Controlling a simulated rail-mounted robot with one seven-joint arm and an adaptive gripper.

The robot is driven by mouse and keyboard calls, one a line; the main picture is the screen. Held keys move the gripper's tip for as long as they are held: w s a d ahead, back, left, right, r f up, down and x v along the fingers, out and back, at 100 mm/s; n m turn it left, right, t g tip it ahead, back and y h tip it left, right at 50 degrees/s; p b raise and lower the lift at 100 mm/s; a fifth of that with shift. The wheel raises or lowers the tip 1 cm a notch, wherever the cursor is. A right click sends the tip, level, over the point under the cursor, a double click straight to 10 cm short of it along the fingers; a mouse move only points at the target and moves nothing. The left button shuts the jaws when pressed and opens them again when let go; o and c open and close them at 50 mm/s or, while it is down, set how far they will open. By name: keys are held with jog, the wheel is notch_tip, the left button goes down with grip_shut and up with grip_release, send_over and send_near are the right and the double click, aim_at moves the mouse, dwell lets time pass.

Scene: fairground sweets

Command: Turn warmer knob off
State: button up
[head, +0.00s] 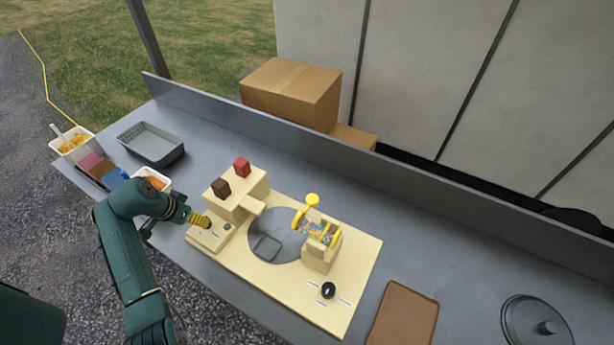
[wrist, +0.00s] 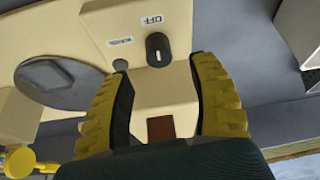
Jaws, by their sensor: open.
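The warmer knob (wrist: 158,48) is black, with a small white mark on its face on the side away from the OFF label (wrist: 152,20). A second, smaller label (wrist: 122,40) sits to its left in the wrist view. The knob is on a low cream panel, which also shows in the head view (head: 208,239). My gripper (wrist: 162,66) is open and empty. Its yellow fingers point at the panel, and the knob shows between and just beyond their tips. In the head view my gripper (head: 204,221) is over the panel's left end and seems to cover the knob.
A cream block (head: 237,203) with a brown cube and a red cube stands behind the panel. A grey round plate (head: 287,222) and yellow-handled dispenser (head: 320,240) are to the right. Another black knob (head: 329,290) is on the board. Food tubs stand left; a brown board (head: 404,315) lies right.

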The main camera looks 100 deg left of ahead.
jog(key=w+v, duration=0.1)
jog(key=v, duration=1)
jog(key=w+a+r+m+y+b, duration=0.1)
jog(key=w+a+m, duration=0.1)
jog(key=w+a, duration=0.45)
jog(key=w+a+m+y+b, duration=0.1)
jog(key=w+a, duration=0.2)
jog(key=w, duration=0.6)
jog(key=w+r+m+t+y+b, duration=0.2)
jog(key=w+r, duration=0.1)
jog(key=w, duration=1.4)
jog(key=shift+r+t+y+b, duration=0.3)
jog(key=shift+r+y, duration=0.1)
